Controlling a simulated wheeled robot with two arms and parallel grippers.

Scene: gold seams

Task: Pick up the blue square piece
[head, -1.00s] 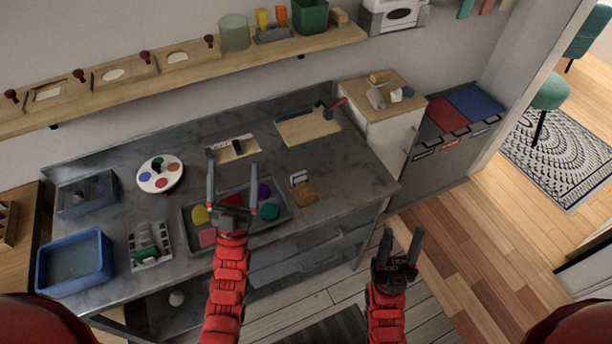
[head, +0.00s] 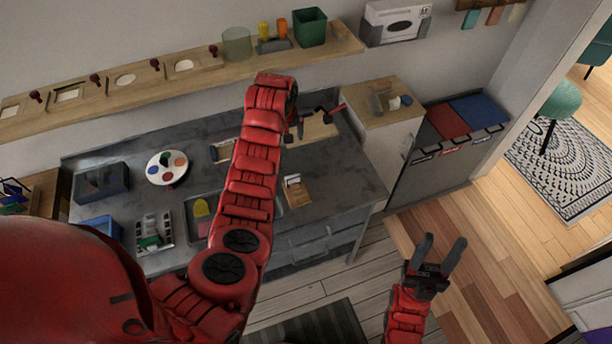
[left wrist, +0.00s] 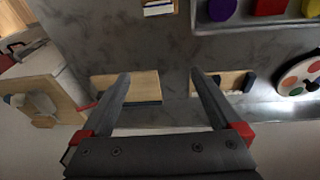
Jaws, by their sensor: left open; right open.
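I cannot make out a blue square piece in either view. The grey tray (head: 190,222) is mostly hidden behind my left arm in the head view; a yellow piece shows in it. In the left wrist view, the tray (left wrist: 225,27) holds a purple piece (left wrist: 221,9), a red piece (left wrist: 270,6) and part of a yellow one at the top right. My left gripper (left wrist: 161,76) is open and empty, over the back of the counter and away from the tray. My right gripper (head: 441,254) is open and empty, right of the counter, above the floor.
A white disc with coloured spots (head: 167,168), a dark bin (head: 101,184) and a blue bin (head: 100,227) stand on the counter's left. A small wooden block (head: 296,192) stands right of the tray. A shelf (head: 200,76) runs along the wall behind.

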